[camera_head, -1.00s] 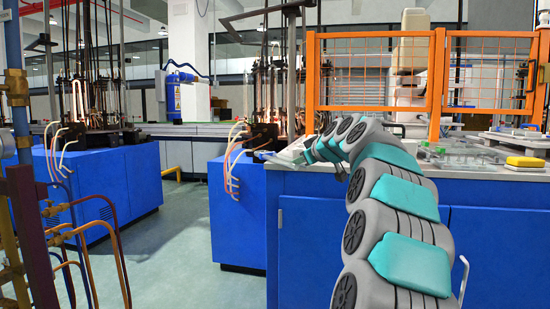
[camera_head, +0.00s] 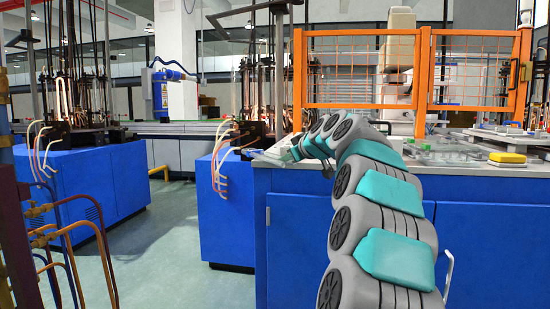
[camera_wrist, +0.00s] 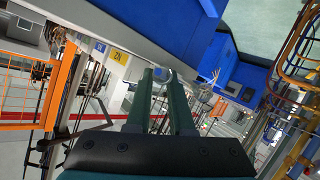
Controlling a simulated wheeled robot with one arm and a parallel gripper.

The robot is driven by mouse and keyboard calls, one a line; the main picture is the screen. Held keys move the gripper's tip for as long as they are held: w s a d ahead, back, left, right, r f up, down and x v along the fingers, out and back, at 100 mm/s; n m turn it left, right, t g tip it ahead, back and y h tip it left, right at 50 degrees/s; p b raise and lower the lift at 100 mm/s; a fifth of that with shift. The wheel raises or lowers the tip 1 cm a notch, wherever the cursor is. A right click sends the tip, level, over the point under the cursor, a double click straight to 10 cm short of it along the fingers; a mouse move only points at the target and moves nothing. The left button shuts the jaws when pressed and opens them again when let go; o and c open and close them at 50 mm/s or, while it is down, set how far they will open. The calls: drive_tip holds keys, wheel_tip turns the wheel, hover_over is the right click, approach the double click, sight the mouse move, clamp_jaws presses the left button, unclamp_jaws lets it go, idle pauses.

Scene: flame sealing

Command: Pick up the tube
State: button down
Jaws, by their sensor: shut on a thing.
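My gripper (camera_wrist: 162,82) shows in the wrist view with its two dark green fingers close together. They are shut on a small, pale, round-ended piece, the tube (camera_wrist: 162,73), which shows only as a short bit between the fingertips. Most of the tube is hidden or too small to make out. In the head view my grey and teal arm reaches away to the far left end of the blue cabinet bench (camera_head: 350,183). The hand there is small, and the tube cannot be made out in it.
Burner machines on blue bases (camera_head: 228,205) stand at the left of the bench, with copper pipes (camera_head: 60,235) nearer. An orange mesh fence (camera_head: 430,70) stands over the bench. A yellow block (camera_head: 507,157) and clear trays lie on the bench's right. Floor between is clear.

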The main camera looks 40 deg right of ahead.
drive_tip(key=shift+r, duration=0.1)
drive_tip(key=shift+r, duration=1.55)
drive_tip(key=shift+s+r, duration=0.15)
drive_tip(key=s+a+r+b, duration=0.1)
drive_tip(key=s+a, duration=0.3)
drive_tip(key=s, duration=1.1)
drive_tip(key=shift+s+r+b, duration=0.15)
drive_tip(key=shift+r+b, duration=0.1)
drive_tip(key=shift+b, duration=0.65)
